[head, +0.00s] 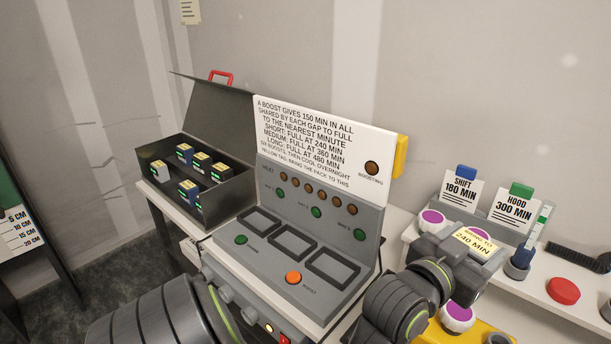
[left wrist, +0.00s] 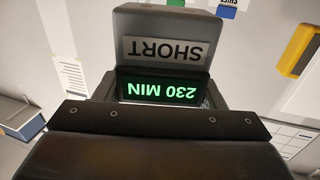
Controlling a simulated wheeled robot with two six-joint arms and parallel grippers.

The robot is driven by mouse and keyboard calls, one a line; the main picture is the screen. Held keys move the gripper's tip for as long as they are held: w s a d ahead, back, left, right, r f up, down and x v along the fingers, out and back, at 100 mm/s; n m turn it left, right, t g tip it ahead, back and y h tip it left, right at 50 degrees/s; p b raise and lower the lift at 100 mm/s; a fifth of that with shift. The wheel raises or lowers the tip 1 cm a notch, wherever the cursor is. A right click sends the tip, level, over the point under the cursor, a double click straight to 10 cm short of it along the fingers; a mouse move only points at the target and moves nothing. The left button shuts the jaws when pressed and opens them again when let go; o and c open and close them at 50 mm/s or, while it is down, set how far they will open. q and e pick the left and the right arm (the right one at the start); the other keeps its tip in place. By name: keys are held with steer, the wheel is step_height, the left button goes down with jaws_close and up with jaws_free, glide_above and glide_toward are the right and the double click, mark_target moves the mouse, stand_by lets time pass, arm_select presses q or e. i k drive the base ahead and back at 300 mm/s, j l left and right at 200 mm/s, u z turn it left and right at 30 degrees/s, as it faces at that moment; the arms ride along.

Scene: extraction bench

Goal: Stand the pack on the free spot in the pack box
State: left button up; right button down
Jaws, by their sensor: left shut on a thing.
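My left gripper (head: 448,250) is shut on a grey pack (left wrist: 163,45) above the white bench at right. In the left wrist view the pack shows a SHORT label and a green 230 MIN display, both upside down. In the head view a yellow tag (head: 473,243) reading 240 MIN shows at the gripper; the pack is mostly hidden there. The open dark pack box (head: 232,197) stands at left with several packs in two rows. A gap in the near row (head: 173,182) lies between two packs. My right gripper is out of view.
A grey console (head: 255,262) with three empty framed bays and a sign panel (head: 322,135) stands between box and gripper. The box lid (head: 215,112) is raised at the back. Cards, purple-topped knobs and a red button (head: 563,291) occupy the right bench.

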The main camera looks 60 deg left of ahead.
mark_target(192, 175)
steer(key=k+j, duration=0.1)
steer(key=j, duration=0.45)
steer(key=k+j, duration=0.15)
steer(key=j, duration=0.4)
steer(key=k+j, duration=0.1)
steer(key=j, duration=0.45)
steer(key=k+j, duration=0.1)
steer(key=j, duration=0.45)
steer(key=k+j, duration=0.15)
steer(key=j, duration=0.4)
steer(key=k+j, duration=0.1)
steer(key=j, duration=0.45)
steer(key=k+j, duration=0.15)
steer(key=j, duration=0.35)
steer(key=k+j, duration=0.1)
steer(key=j, duration=0.45)
